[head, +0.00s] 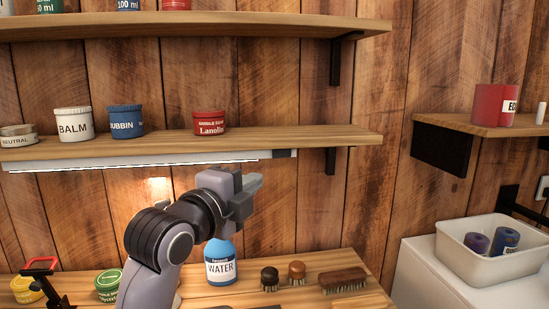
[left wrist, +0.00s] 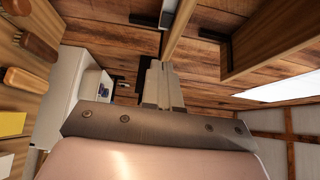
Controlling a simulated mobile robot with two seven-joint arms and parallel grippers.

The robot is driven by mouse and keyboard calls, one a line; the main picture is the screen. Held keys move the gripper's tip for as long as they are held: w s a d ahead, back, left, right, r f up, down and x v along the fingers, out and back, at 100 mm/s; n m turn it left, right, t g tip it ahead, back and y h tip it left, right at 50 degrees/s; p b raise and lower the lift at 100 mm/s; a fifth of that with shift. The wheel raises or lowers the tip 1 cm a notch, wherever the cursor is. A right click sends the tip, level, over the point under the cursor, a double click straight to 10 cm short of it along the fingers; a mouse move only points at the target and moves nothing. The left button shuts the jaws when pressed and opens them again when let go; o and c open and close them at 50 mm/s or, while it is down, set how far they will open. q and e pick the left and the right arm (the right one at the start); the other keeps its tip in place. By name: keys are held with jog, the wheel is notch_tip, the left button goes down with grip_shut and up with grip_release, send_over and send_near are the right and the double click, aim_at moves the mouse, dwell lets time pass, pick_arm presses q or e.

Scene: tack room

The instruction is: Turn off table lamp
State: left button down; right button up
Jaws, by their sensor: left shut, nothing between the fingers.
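No table lamp can be made out clearly. A long light bar (head: 150,160) runs under the lower shelf. A bright warm glow (head: 158,188) shows on the plank wall just behind my left arm, which may hide its source. My left gripper (head: 254,184) is raised above the table, close below the right part of the lower shelf and above the water bottle. It is shut and empty; its closed fingers also show in the left wrist view (left wrist: 159,72). My right gripper is not in view.
A blue and white water bottle (head: 220,268), brushes (head: 343,280) and tins (head: 27,289) stand on the wooden table (head: 365,299). A red and black object (head: 40,266) stands at left. The lower shelf (head: 290,141) holds several jars. A white bin (head: 480,262) is at right.

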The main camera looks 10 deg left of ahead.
pick_arm(q)
jog(key=shift+s, duration=0.2)
jog(key=b, duration=0.2)
send_near(278, 156)
jog(key=w+d, duration=0.2)
jog(key=d, duration=0.2)
jog(key=shift+w+a+f, duration=0.1)
jog(key=shift+w+a, duration=0.5)
jog(key=shift+w, duration=0.3)
jog(key=shift+w+a, duration=0.6)
jog(key=shift+w, duration=0.3)
jog(key=shift+w+a, duration=0.1)
